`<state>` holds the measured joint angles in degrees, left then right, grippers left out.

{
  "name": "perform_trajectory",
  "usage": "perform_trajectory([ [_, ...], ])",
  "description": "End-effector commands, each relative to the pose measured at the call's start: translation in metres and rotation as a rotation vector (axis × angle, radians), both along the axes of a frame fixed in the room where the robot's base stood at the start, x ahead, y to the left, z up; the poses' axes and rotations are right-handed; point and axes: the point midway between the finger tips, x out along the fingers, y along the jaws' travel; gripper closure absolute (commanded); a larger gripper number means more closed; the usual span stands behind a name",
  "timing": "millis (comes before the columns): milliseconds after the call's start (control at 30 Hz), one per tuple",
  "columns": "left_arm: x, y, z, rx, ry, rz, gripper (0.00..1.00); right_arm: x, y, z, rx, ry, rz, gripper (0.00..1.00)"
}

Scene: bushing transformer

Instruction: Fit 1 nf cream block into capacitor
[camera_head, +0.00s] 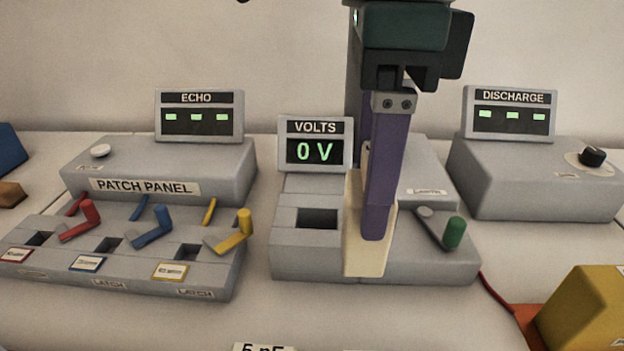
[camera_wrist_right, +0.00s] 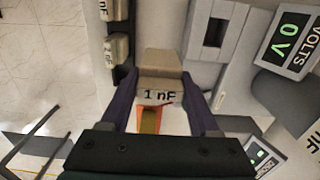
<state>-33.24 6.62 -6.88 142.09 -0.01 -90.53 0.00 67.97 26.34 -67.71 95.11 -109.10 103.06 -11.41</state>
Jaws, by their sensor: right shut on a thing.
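My right gripper (camera_head: 376,232) reaches down from the top of the head view, its purple fingers shut on a cream block (camera_head: 354,262). In the right wrist view the block (camera_wrist_right: 160,62) sits between both fingers, its "1 nF" label facing the camera. The capacitor (camera_head: 312,262) is the grey housing with a dark square slot (camera_head: 318,219), which is empty and left of the block. The slot also shows in the right wrist view (camera_wrist_right: 215,32), apart from the block. The block hides part of the housing; its height above it is unclear. My left gripper is not in view.
A VOLTS display (camera_head: 315,146) reads 0 V. A green-handled lever (camera_head: 453,232) stands right of the block. The patch panel (camera_head: 150,187) with coloured levers is at left, a DISCHARGE unit (camera_head: 535,180) at right. A yellow block (camera_head: 585,310) is front right. Other nF blocks (camera_wrist_right: 117,48) lie nearby.

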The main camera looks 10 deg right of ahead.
Motion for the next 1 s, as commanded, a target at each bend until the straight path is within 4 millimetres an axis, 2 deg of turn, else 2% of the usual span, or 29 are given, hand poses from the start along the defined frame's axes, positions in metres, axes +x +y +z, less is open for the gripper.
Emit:
perform_trajectory([
  [100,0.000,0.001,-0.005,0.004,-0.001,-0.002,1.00,0.001,0.000,0.032,0.001,-0.005,0.000,1.00],
  [200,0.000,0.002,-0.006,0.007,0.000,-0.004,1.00,0.001,0.000,0.054,0.001,-0.004,-0.001,1.00],
  [367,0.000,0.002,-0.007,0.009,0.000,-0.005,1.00,0.000,0.000,0.075,0.000,-0.001,0.009,1.00],
  [467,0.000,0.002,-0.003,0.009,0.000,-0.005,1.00,0.000,-0.003,0.085,0.001,-0.001,0.075,1.00],
  [567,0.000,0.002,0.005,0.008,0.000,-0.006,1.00,-0.001,-0.010,0.094,-0.001,-0.002,0.226,1.00],
  [667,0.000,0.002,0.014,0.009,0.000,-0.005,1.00,-0.004,-0.019,0.103,-0.003,-0.002,0.449,1.00],
  [1000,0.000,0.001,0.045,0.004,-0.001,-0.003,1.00,-0.014,-0.050,0.132,-0.005,-0.002,1.306,1.00],
])
